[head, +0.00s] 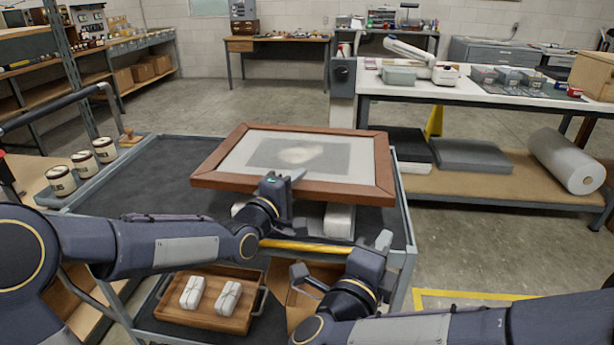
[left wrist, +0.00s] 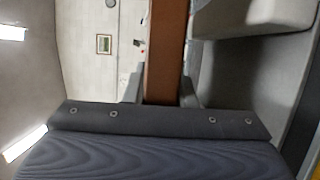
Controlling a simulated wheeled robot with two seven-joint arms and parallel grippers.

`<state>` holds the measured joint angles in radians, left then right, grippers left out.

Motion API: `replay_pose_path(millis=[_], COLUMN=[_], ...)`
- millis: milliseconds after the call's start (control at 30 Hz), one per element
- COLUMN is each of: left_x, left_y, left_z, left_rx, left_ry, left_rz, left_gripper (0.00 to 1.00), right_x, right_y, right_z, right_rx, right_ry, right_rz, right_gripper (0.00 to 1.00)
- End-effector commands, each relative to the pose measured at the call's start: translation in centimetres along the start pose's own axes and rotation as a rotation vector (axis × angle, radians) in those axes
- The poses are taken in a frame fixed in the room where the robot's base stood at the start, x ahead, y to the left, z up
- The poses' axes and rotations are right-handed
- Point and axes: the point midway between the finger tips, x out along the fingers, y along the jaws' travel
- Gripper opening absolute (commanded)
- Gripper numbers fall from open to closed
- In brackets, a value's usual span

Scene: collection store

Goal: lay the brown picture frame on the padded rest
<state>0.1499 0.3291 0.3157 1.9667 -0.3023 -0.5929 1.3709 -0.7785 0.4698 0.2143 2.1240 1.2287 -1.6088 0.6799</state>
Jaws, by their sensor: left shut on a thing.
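The brown picture frame (head: 383,165), with a pale mat and a grey picture, is face up over the cart top. Its near edge also shows in the left wrist view (left wrist: 166,50). My left gripper (head: 283,186) is shut on the near edge. The padded rest shows as pale rounded supports (head: 339,221) under the frame, mostly hidden by it. In the left wrist view a pale pad (left wrist: 265,16) lies beside the frame edge with a gap; I cannot tell about contact farther back. My right gripper (head: 342,262) is open and empty, in front of the cart's yellow edge.
The dark cart top (head: 165,170) is bare left of the frame. Several white jars (head: 83,164) stand along its left side. A wooden tray (head: 222,314) with two white wrapped bundles is on the lower shelf. A workbench (head: 470,92) stands behind at right.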

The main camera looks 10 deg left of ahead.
Motion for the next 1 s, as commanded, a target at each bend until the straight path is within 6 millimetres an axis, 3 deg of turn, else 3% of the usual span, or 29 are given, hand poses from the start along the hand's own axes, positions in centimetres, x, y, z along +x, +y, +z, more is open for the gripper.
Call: replay_pose_path(millis=[367,1000], left_x=[0.0,0.0], left_y=[0.1,-4.0], left_z=[0.0,0.0], left_rx=[0.004,0.004], left_ry=[0.000,0.000], left_rz=[0.012,0.012], left_gripper=[0.00,0.00], right_x=[0.0,0.0], right_y=[0.3,4.4], right_z=[0.0,0.0], right_rx=[0.000,0.000], right_ry=[0.000,0.000], right_rz=[0.000,0.000], right_gripper=[0.00,0.00])
